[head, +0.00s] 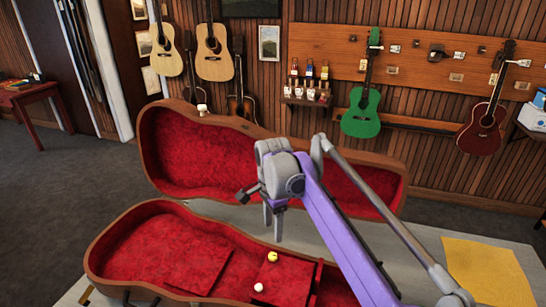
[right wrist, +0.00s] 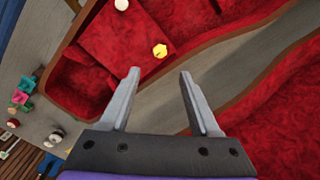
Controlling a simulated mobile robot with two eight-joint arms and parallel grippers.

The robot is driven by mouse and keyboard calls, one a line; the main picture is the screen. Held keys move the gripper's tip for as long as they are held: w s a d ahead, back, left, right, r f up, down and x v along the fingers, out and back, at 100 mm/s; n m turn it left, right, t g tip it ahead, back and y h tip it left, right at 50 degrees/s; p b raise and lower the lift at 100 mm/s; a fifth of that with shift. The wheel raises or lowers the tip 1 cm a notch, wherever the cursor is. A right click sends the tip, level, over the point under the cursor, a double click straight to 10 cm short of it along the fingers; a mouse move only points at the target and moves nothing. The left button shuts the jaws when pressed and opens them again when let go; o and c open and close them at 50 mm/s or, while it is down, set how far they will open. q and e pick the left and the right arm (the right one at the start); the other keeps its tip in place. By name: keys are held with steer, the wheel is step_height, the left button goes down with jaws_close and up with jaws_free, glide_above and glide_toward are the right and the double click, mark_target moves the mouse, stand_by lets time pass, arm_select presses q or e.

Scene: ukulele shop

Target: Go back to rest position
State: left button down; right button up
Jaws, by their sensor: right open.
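My right gripper (head: 273,222) hangs fingers down above the open instrument case, near the hinge side between its base and lid. In the right wrist view its two fingers (right wrist: 159,75) are apart with nothing between them. The case base (head: 150,250) and raised lid (head: 230,155) have red plush lining. A small yellow piece (head: 272,257) and a small white piece (head: 258,287) lie on a red inner panel of the base. They also show in the right wrist view, the yellow piece (right wrist: 160,51) just beyond the fingertips and the white one (right wrist: 122,4) at the top edge. My left gripper is out of view.
The case lies on a pale table (head: 410,240). A yellow cloth (head: 488,270) is at the right. Small coloured items (right wrist: 22,95) sit on the table in the right wrist view. A green ukulele (head: 361,115) and other instruments hang on the back wall, clear of my arm.

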steer(key=s+d+f+n+t, duration=0.1)
steer(key=s+d+f+n, duration=0.1)
steer(key=s+d, duration=0.3)
steer(key=s+d+f+n+t, duration=0.2)
steer(key=s+d+n, duration=0.2)
steer(key=s, duration=0.4)
steer(key=s+d+f+n+t, duration=0.1)
steer(key=s+d+f+n, duration=0.1)
steer(key=s+d, duration=0.4)
steer(key=shift+s+d+n, duration=0.1)
steer(key=shift+s+n, duration=0.65)
steer(key=shift+n, duration=0.05)
steer(key=s+d+f+n+t, duration=0.1)
steer(key=s+d+f+n, duration=0.1)
steer(key=s+f, duration=0.4)
steer(key=shift+s+d+n+t, duration=0.3)
steer(key=shift+s+n, duration=0.25)
steer(key=shift+n, duration=0.05)
